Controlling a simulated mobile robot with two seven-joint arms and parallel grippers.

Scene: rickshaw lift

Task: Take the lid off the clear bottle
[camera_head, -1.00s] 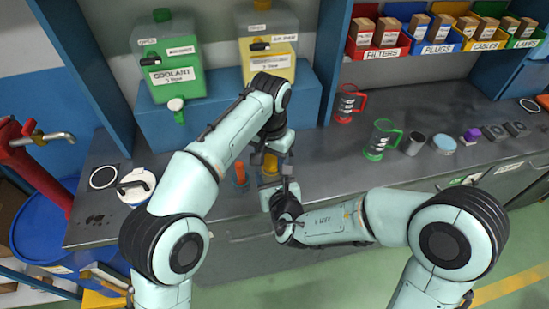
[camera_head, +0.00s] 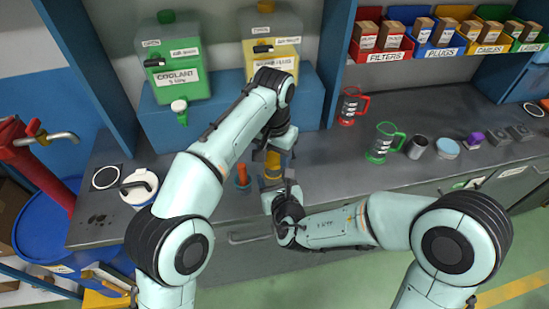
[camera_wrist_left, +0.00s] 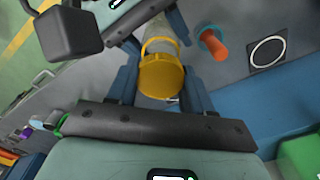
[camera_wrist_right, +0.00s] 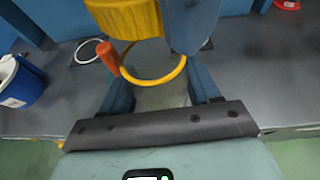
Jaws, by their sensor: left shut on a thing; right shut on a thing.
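The yellow lid (camera_wrist_left: 162,77) is between the fingers of my left gripper (camera_wrist_left: 160,88), which is shut on it. The lid also shows at the top of the right wrist view (camera_wrist_right: 125,14). The clear bottle (camera_wrist_right: 160,95) is between the fingers of my right gripper (camera_wrist_right: 160,92), which is shut on its body below the lid. A thin yellow ring (camera_wrist_right: 150,82) shows around the bottle's upper part. I cannot tell whether lid and bottle touch. In the head view, the grippers largely hide the bottle, and a bit of yellow (camera_head: 271,170) shows between them.
An orange-topped item (camera_head: 242,174) stands close left of the bottle on the grey bench. A white-lidded container (camera_head: 139,187) is further left. Coolant (camera_head: 176,60) and yellow (camera_head: 270,45) canisters stand behind.

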